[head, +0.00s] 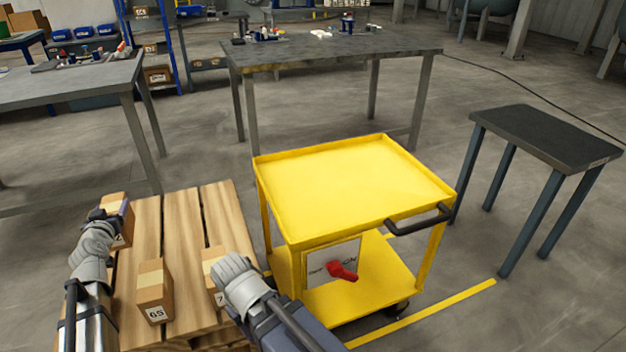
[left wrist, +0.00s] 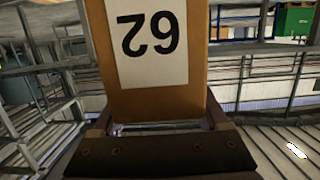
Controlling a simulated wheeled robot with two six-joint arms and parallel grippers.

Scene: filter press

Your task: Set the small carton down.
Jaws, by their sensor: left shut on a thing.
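My left gripper (head: 108,214) is shut on a small brown carton (head: 124,226) at the far left corner of the wooden pallet (head: 183,225). In the left wrist view the carton (left wrist: 199,60) fills the upper middle between the jaws, and its white label reads 62 upside down. I cannot tell whether its base touches the pallet. My right arm's wrist reaches in at the bottom centre, beside another carton on the pallet; its fingertips are hidden, so its jaws do not show.
A carton marked 65 (head: 155,290) and a partly covered carton (head: 212,272) stand on the pallet. A yellow cart (head: 355,185) with an empty top is to the right. A dark-topped table (head: 545,135) stands at far right; grey workbenches (head: 330,48) stand behind.

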